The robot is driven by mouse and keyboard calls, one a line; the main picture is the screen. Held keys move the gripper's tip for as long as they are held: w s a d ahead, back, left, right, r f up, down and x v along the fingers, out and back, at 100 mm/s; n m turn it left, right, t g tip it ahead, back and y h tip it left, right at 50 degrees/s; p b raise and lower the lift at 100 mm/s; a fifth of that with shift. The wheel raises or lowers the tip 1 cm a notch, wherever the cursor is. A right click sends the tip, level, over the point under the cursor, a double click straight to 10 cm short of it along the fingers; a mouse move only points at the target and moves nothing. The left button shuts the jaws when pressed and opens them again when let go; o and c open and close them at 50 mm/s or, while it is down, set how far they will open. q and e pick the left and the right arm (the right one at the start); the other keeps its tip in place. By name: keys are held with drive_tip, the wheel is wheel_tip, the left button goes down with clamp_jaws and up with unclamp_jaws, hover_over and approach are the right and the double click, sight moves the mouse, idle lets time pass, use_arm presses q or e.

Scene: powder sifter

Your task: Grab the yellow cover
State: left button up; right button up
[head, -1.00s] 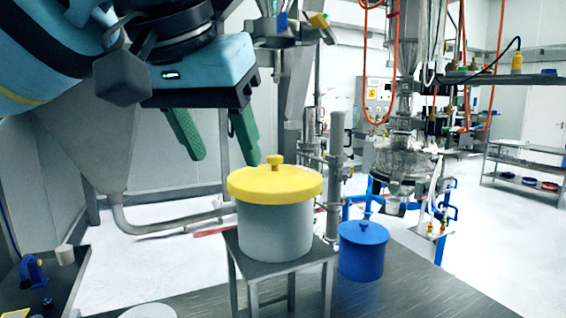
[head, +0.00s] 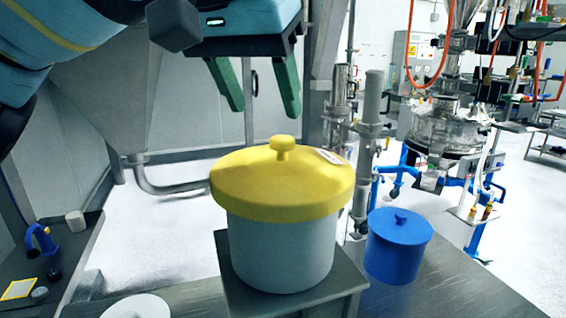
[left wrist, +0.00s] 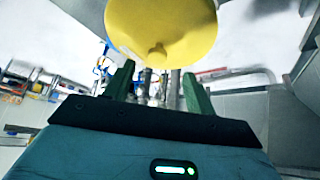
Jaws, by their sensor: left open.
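The yellow cover (head: 250,185) sits on top of a grey pot (head: 280,252), which stands on a small metal stand. The cover has a round knob (head: 282,147) in its middle and a small white label near its rim. My left gripper (head: 262,112) has green fingers spread apart and is empty. In the head view it appears just above the knob, not touching the cover. In the left wrist view the cover (left wrist: 165,30) and its knob show at the top, beyond the fingertips (left wrist: 157,75). My right gripper is not in view.
A blue lidded pot (head: 398,250) stands on the table right of the stand (head: 345,278). A white round item (head: 138,306) lies at the front left. A dark bench (head: 75,262) with a blue tool is at the left. Sifter machinery (head: 445,130) stands behind at the right.

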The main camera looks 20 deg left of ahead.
sight(280, 139)
use_arm(q)
drive_tip(key=shift+x, duration=1.1)
drive_tip(key=shift+w+x, duration=0.15)
drive_tip(key=shift+x, duration=1.1)
drive_tip(key=shift+w+x, duration=0.15)
drive_tip(key=shift+x, duration=1.15)
drive_tip(key=shift+d+r, duration=0.15)
drive_tip(key=c, duration=1.1)
drive_tip(key=shift+o, duration=0.2)
